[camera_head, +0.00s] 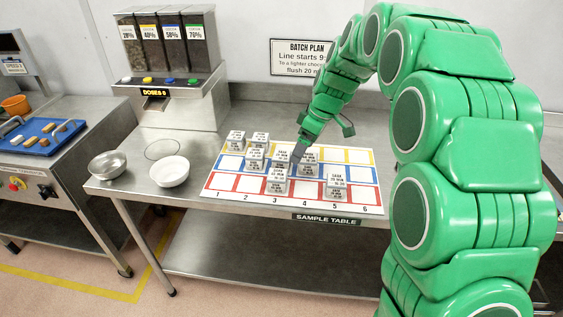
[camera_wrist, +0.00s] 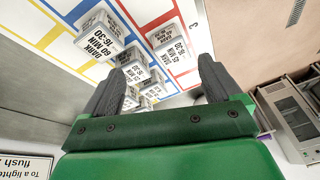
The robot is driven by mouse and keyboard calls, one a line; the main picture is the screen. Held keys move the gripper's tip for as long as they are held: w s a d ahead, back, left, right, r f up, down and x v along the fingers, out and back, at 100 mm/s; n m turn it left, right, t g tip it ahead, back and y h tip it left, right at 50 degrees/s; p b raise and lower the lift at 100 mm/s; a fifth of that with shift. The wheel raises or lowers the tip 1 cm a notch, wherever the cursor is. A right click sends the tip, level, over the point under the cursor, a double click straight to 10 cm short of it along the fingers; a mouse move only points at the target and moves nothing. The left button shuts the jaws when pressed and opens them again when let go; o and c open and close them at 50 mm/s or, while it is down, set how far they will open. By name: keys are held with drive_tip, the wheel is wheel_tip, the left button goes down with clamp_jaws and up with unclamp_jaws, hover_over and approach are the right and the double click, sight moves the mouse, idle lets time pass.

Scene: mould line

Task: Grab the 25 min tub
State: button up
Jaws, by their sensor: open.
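Several grey tubs with white printed labels stand on a numbered grid mat (camera_head: 236,184). In the head view no label is clear enough to pick out the 25 min tub. In the wrist view the near left tub (camera_wrist: 99,38) seems to read 60 MIN. Another tub (camera_wrist: 170,43) has a MIN label whose number I cannot read surely; a third tub (camera_wrist: 133,65) is likewise unclear. My gripper (camera_head: 298,152) is low over the mat among the middle tubs. In the wrist view my gripper (camera_wrist: 158,84) is open, its dark fingers wide apart, with tubs beyond and between them.
A white bowl (camera_head: 170,172) and a metal bowl (camera_head: 108,165) stand at the left of the steel table (camera_head: 140,202). A dispenser (camera_head: 178,100) is behind them. A front right tub (camera_head: 338,187) stands apart from the others. Bare mat cells lie at the right.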

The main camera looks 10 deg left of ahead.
sight(283, 155)
drive_tip(key=w+a+f+n, duration=0.1)
drive_tip(key=w, duration=0.1)
drive_tip(key=w+a+f+n, duration=0.1)
drive_tip(key=w+a+f, duration=0.1)
drive_tip(key=w, duration=0.1)
drive_tip(key=w+a+f+n, duration=0.1)
drive_tip(key=w, duration=0.1)
drive_tip(key=shift+w+a+f+y, duration=0.3)
drive_tip(key=shift+w+a, duration=0.05)
drive_tip(key=shift+w, duration=0.05)
drive_tip(key=shift+w+x, duration=0.2)
drive_tip(key=shift+x, duration=3.65)
drive_tip(key=shift+d, duration=0.1)
drive_tip(key=c, duration=1.1)
